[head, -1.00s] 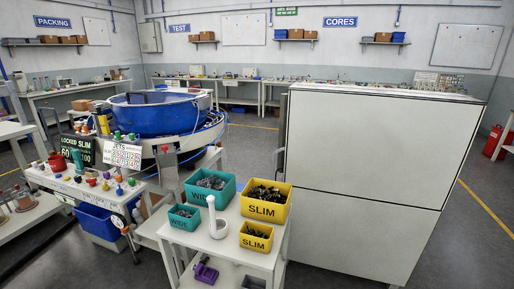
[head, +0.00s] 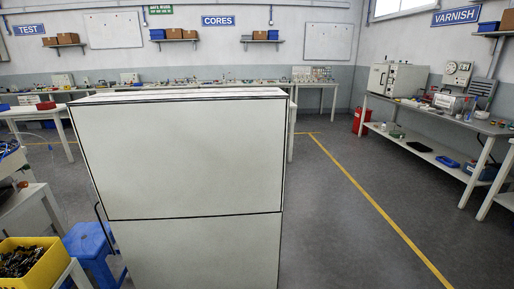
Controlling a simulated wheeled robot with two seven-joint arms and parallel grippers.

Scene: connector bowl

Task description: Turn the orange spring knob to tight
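No orange spring knob can be made out in the head view now. The connector bowl machine and its control panel are outside the picture. Neither of my grippers is in view.
A large white cabinet (head: 185,160) stands close in front. A yellow bin (head: 32,262) of dark parts is at the lower left, beside a blue stool (head: 90,245). Open grey floor with a yellow line (head: 375,205) lies to the right, before the varnish bench (head: 440,115).

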